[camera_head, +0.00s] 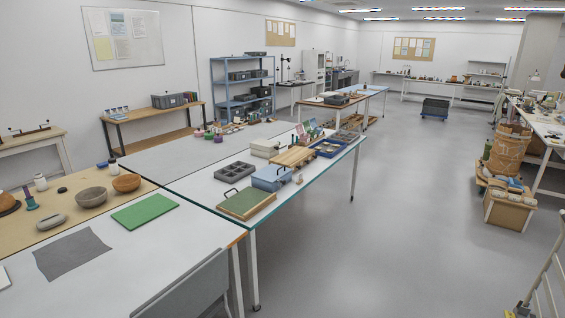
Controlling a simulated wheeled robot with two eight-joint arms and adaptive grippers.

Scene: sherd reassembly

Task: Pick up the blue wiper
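I cannot make out a blue wiper in the head view. A flat dark grey cloth (70,253) lies on the white near table at the lower left, but it is not blue. The blue things I can tell are a light blue box (271,178) and a blue tray (329,148) on the middle table. Neither my left nor my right gripper is in view.
A green mat (145,211), wooden bowl (126,183) and grey bowl (91,197) are on the near tables. A grey chair (190,287) stands at the front edge. Cardboard boxes (507,210) stand at right. The grey floor (390,220) between is clear.

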